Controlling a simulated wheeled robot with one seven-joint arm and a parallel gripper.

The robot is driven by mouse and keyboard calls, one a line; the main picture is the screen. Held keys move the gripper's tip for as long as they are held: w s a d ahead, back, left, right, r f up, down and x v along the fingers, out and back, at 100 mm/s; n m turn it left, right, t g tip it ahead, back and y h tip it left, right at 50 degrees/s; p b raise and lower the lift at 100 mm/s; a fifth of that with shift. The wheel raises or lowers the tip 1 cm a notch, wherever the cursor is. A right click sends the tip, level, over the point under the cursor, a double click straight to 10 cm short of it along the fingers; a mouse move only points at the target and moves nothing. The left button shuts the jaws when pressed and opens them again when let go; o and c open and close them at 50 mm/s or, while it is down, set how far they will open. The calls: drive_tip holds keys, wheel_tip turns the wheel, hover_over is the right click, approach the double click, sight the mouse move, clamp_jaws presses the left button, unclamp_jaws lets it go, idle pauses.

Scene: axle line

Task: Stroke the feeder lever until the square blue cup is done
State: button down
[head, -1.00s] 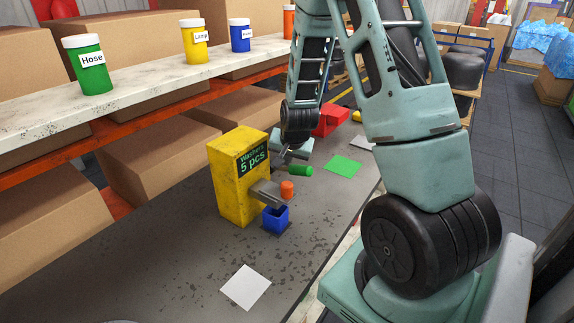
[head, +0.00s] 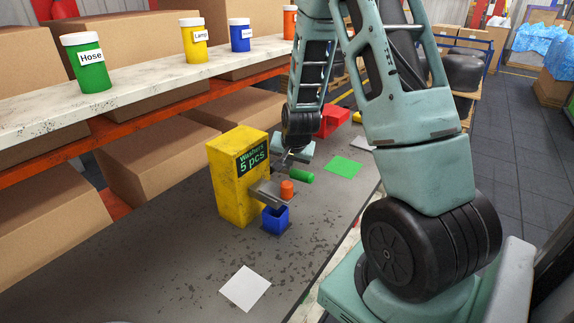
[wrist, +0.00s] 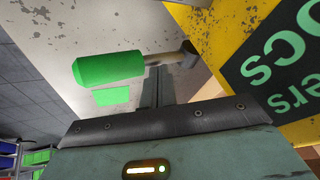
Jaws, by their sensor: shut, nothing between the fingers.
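The yellow feeder (head: 229,185) stands on the grey bench, with a dark panel reading "Washers 5 pcs" (head: 252,159). Its lever has a green handle (head: 301,177) on the far right side; in the wrist view the handle (wrist: 108,68) sits on a short metal rod. The square blue cup (head: 276,220) stands upright under the feeder's grey metal chute (head: 267,194); its contents cannot be made out. My gripper (head: 286,161) is shut and empty, just behind the lever. In the wrist view its fingers (wrist: 154,88) are close to the rod; contact cannot be told.
An orange cylinder (head: 287,189) is beside the chute. A white square (head: 245,288) and a green square (head: 343,167) lie on the bench. A red box (head: 334,120) is farther back. Labelled jars, such as the green Hose jar (head: 88,66), stand on the left shelf.

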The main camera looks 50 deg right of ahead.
sight(285, 171)
drive_tip(key=shift+s+f+b, duration=0.2)
drive_tip(key=shift+f+b, duration=0.4)
drive_tip(key=shift+f, duration=0.05)
idle(0.5)
idle(0.6)
drive_tip(key=shift+w+a+r+p, duration=0.1)
drive_tip(key=shift+w+r+p, duration=0.15)
drive_tip(key=shift+r+p, duration=0.45)
drive_tip(key=shift+w+d+r+p, duration=0.1)
drive_tip(key=shift+w+r+p, duration=0.2)
drive_tip(key=shift+r+p, duration=0.4)
drive_tip(key=shift+w+a+r+p, duration=0.1)
drive_tip(key=shift+w+r+p, duration=0.15)
drive_tip(key=shift+r+p, duration=0.45)
drive_tip(key=shift+r, duration=0.2)
drive_tip(key=r+p, duration=0.1)
drive_tip(key=w+r+p, duration=0.1)
drive_tip(key=r, duration=0.1)
drive_tip(key=r+p, duration=0.1)
drive_tip(key=shift+w+a+r+p, duration=0.1)
drive_tip(key=shift+w+r+p, duration=0.2)
drive_tip(key=shift+w+r, duration=0.05)
